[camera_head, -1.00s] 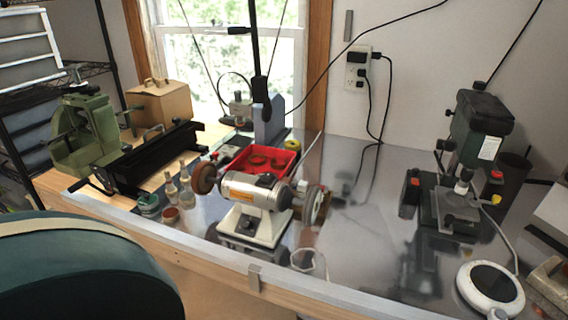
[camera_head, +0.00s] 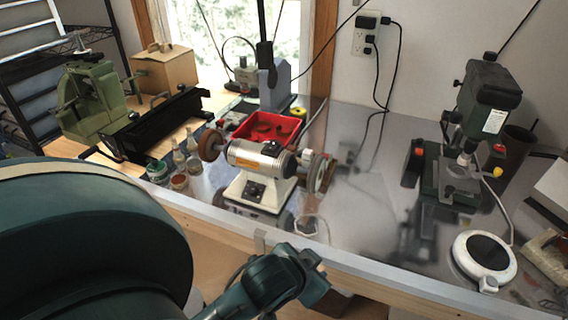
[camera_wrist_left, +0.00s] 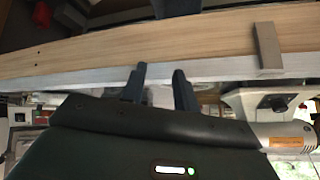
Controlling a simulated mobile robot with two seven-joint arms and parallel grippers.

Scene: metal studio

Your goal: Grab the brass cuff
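No brass cuff can be made out for certain. Several dark reddish-brown shapes lie in a red tray (camera_head: 292,124) on the bench behind the grinder, too small to tell apart. My left gripper (camera_wrist_left: 158,85) shows in the left wrist view with two dark fingers spread and nothing between them. It is near the bench's front edge, well apart from the tray. A teal part of my left arm shows low in the head view, in front of the bench edge. My right gripper is not in view.
A bench grinder (camera_head: 258,160) stands just in front of the red tray. Small bottles (camera_head: 180,160) and a black machine (camera_head: 160,125) are to its left. A drill press (camera_head: 470,130) and a round white-rimmed device (camera_head: 459,252) are at right. The metal benchtop (camera_head: 350,215) between is clear.

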